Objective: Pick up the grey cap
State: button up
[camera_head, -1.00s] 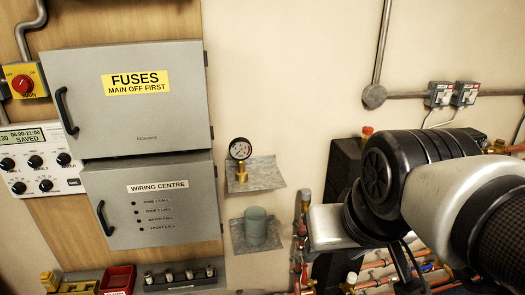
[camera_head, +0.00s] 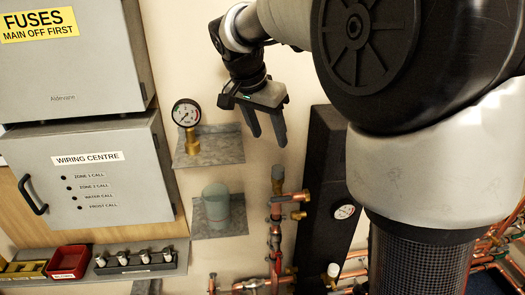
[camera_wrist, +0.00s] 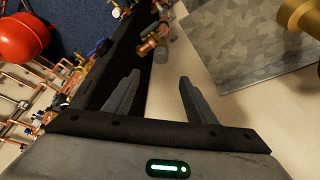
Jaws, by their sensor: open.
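In the wrist view my gripper (camera_wrist: 160,77) is also open. Copper pipework (camera_wrist: 154,40) shows beyond the fingertips there; I cannot clearly make out the cap in it.
A pressure gauge (camera_head: 186,113) stands on the upper grey shelf (camera_head: 225,142), close left of my gripper. A dark upright panel (camera_head: 318,170) is to the right. A red vessel (camera_wrist: 22,38) shows in the wrist view.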

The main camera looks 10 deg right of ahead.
send_over(277, 169)
jog(key=s+a, duration=0.1)
notch_tip(277, 169, down, 8)
jog(key=f, duration=0.4)
jog(key=shift+w+d, duration=0.15)
jog(key=shift+w, duration=0.1)
jog(key=shift+w+d+f, duration=0.15)
jog(key=shift+w+f, duration=0.05)
jog(key=shift+f, duration=0.3)
jog(key=c, duration=1)
jog(key=shift+o, duration=0.2)
